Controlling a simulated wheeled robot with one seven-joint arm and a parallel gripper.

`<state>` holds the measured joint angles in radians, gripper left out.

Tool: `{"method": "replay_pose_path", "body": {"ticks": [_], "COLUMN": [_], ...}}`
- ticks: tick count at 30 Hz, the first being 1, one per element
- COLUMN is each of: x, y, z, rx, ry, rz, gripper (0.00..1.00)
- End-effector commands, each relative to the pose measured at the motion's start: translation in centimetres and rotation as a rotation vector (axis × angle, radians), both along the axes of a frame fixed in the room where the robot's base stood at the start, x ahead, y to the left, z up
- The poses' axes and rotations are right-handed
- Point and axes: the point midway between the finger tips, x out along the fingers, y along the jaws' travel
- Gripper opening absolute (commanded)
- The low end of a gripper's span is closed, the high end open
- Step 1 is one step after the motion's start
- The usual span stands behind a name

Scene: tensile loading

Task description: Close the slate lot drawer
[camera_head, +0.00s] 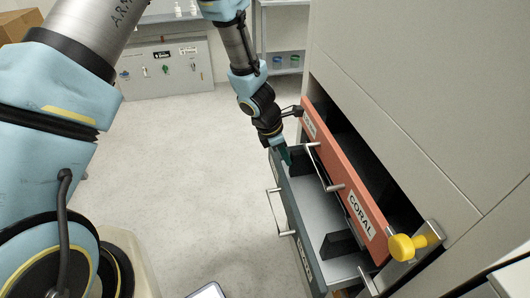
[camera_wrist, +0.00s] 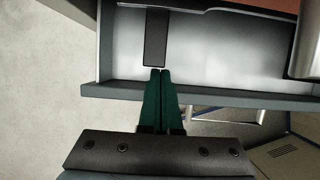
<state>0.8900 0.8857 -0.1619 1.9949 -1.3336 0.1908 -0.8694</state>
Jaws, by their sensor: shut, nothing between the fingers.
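The slate lot drawer is pulled out below the coral drawer; its grey-blue front (camera_head: 297,232) faces left and carries a bar handle (camera_head: 274,212). Its pale inside shows in the head view, with a dark block (camera_head: 338,244) in it. My gripper (camera_head: 288,162) is shut and empty, at the far end of the slate drawer. In the wrist view the green fingertips (camera_wrist: 161,74) are together and reach across the drawer's front edge (camera_wrist: 225,98) over the inside, near a dark block (camera_wrist: 157,38). Whether they touch anything is unclear. The handle (camera_wrist: 230,116) shows beyond that edge.
The coral drawer (camera_head: 340,180), with its own handle (camera_head: 322,170), sticks out above the slate one, partly over it. A yellow knob (camera_head: 405,246) is on the cabinet (camera_head: 410,90) at the near end. Open floor (camera_head: 190,170) lies left of the drawers.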

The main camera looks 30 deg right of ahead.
Motion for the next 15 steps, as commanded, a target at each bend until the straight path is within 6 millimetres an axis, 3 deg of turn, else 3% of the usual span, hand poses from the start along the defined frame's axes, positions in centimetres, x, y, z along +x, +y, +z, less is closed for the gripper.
{"method": "replay_pose_path", "body": {"ticks": [6,15], "x": [-1.4,-2.0], "y": [-3.3,-5.0], "z": [0.5,0.1], "rx": [0.0,0.001], "ry": [0.001,0.0], "rz": [-0.004,-0.001], "gripper": [0.0,0.0]}}
